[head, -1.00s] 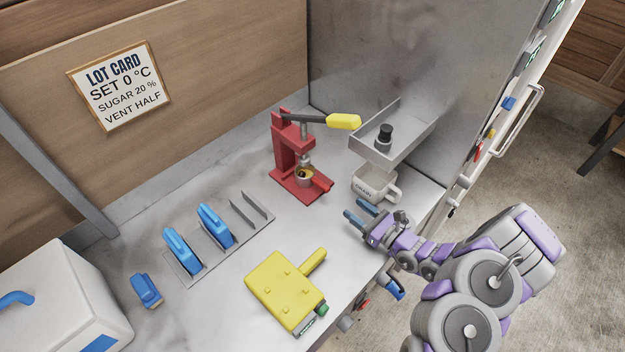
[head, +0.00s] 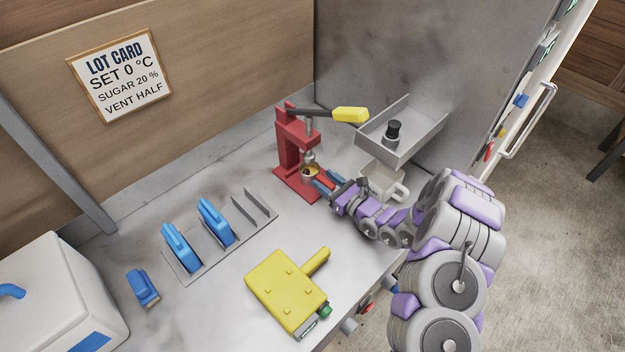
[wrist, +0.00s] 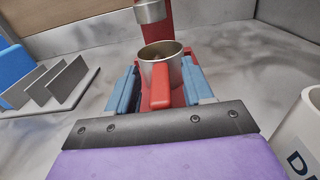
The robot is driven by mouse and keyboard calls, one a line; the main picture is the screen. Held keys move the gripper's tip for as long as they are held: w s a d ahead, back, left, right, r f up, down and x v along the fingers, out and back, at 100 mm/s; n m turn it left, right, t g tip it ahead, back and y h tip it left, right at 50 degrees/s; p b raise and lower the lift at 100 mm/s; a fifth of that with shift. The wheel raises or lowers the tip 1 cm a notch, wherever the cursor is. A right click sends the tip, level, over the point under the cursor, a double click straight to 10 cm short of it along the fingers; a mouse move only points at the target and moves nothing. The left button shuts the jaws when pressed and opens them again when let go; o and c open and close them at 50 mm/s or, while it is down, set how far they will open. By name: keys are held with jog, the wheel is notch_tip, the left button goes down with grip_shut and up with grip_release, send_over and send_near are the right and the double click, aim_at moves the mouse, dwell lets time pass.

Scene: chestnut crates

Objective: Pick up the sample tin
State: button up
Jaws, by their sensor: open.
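The sample tin, apparently the small round metal cup (wrist: 158,68), stands on the base of the red press (head: 288,145). In the head view the cup (head: 310,177) has something yellow and dark inside. A red bar (wrist: 160,88) projects from the cup's front toward me; I cannot tell whether it belongs to the cup or the press. My gripper (wrist: 160,90) is open, its blue fingers on either side of the bar, just in front of the cup. In the head view my gripper (head: 325,182) is at the press's front right. No grip on the cup shows.
A white mug (head: 384,182) stands close right of my gripper, below a grey tray (head: 420,140). The press's yellow-ended lever (head: 350,115) reaches above. Left are a rack (head: 250,222) with blue-handled pieces and a yellow block (head: 285,290). Bare counter lies between.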

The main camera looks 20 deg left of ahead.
jog(key=shift+x, duration=0.85)
jog(key=shift+c, duration=0.2)
jog(key=shift+d, duration=0.1)
grip_shut()
